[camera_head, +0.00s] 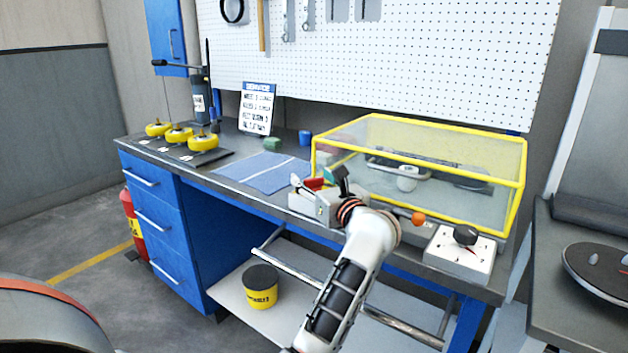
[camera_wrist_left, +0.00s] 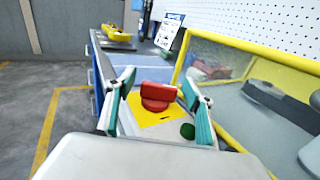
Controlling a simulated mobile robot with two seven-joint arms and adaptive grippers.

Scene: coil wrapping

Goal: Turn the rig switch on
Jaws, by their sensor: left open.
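The rig switch (camera_wrist_left: 156,96) is a red handle on a yellow plate (camera_wrist_left: 140,116), on top of a light grey box (camera_head: 307,205) at the bench's front edge. A small green button (camera_wrist_left: 187,130) sits beside the plate. In the head view the red switch (camera_head: 314,184) shows partly behind my gripper. My left gripper (camera_head: 317,179) is open over the box. In the left wrist view its two teal-padded fingers (camera_wrist_left: 160,88) stand on either side of the red switch, with gaps visible. Whether the fingers touch it cannot be told. My right gripper is not in view.
A yellow-framed clear guard (camera_head: 424,127) stands just behind and right of the box. A lever with an orange ball (camera_head: 418,218) and a white knob box (camera_head: 460,253) lie to the right.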

